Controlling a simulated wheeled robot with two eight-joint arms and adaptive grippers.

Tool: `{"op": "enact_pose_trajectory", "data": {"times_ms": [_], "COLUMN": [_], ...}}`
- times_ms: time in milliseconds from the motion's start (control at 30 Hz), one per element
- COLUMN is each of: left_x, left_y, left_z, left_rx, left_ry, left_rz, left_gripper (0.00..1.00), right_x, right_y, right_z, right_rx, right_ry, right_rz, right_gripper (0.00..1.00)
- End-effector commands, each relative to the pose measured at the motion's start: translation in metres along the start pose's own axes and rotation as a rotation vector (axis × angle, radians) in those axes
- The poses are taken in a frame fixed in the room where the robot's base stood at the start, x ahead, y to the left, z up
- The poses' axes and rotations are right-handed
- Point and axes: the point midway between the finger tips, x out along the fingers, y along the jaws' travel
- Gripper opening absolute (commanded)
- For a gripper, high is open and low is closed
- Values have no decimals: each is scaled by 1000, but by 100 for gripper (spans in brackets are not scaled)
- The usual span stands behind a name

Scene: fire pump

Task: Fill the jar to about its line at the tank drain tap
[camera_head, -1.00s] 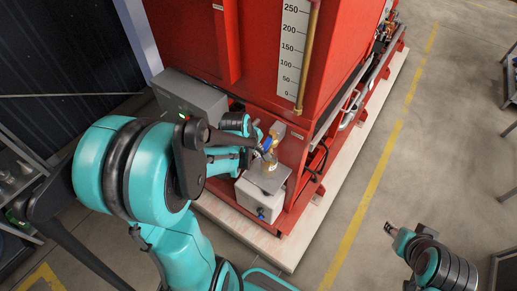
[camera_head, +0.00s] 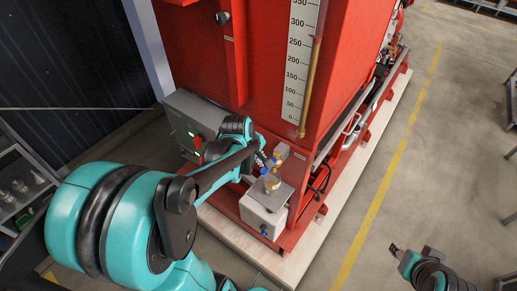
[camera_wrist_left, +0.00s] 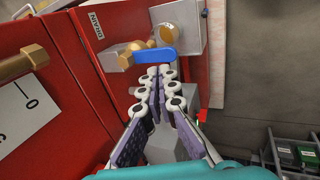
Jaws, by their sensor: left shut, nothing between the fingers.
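The jar (camera_head: 272,184), small with yellowish contents, stands on the grey box (camera_head: 264,208) below the brass drain tap (camera_head: 281,151). In the left wrist view the jar (camera_wrist_left: 171,34) shows from above as a round amber top; its line and fill level cannot be read. The tap's blue lever (camera_wrist_left: 155,56) lies crosswise beside the DRAIN label. My left gripper (camera_head: 261,160) is shut and empty; its fingertips (camera_wrist_left: 162,72) are close to the lever, contact unclear. My right gripper (camera_head: 411,250) appears open and empty over the floor, far from the tap.
The red tank (camera_head: 270,60) with its level scale (camera_head: 299,65) rises behind the tap. A grey control box (camera_head: 190,118) stands left of my left gripper. A shelf (camera_head: 22,185) is at far left. The floor right of the yellow line is largely clear.

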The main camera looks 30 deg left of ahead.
Motion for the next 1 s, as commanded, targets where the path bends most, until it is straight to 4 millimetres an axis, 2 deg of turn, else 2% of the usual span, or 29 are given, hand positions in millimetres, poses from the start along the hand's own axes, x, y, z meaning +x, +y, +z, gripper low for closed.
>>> {"op": "enact_pose_trajectory", "data": {"times_ms": [33, 100, 333, 1000], "left_x": [-13, -27, -55, -60], "left_y": [3, 6, 12, 14], "left_z": [0, 0, 0, 0], "left_rx": [-1, 0, 0, 0], "left_ry": [0, 0, 0, 0], "left_rz": [0, 0, 0, 0], "left_gripper": [0, 0, 0, 0], "right_x": [-3, -5, -8, -8], "right_y": [0, 0, 0, 0], "right_z": [-2, -4, -6, -6], "right_rx": [0, 0, 0, 0], "right_ry": [0, 0, 0, 0], "right_rz": [0, 0, 0, 0], "right_gripper": [40, 40, 40, 40]}}
